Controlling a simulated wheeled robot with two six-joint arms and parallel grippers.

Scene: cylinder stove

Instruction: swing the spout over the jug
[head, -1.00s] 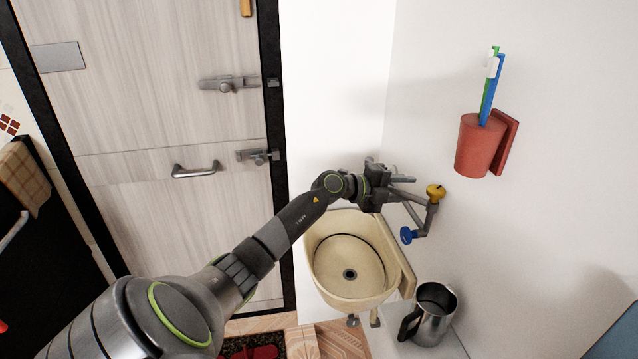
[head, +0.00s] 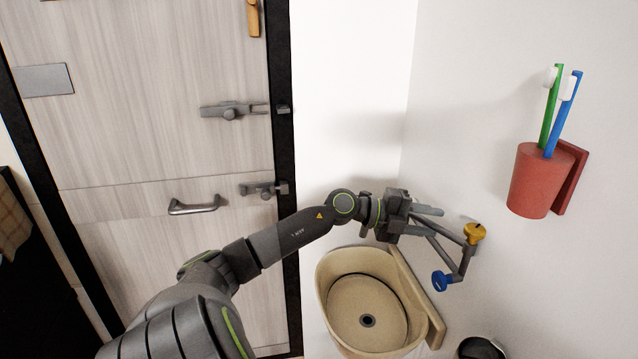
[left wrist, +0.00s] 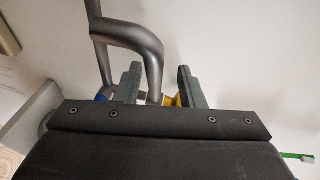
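The grey spout (head: 437,249) is a bent pipe on the wall tap, beside a yellow knob (head: 474,233) and a blue knob (head: 441,281). My left gripper (head: 436,223) is at the spout, its fingers apart. In the left wrist view, the spout pipe (left wrist: 152,72) shows between the fingers of my left gripper (left wrist: 159,80), nearer the left finger. I cannot tell whether it touches that finger. The steel jug (head: 482,349) stands at the bottom edge of the head view, mostly cut off. My right gripper is not in view.
The beige basin (head: 344,335) lies below my left arm, left of the jug. A red cup (head: 538,182) with two toothbrushes hangs on the wall to the right. A door (head: 130,130) with latches is at the left.

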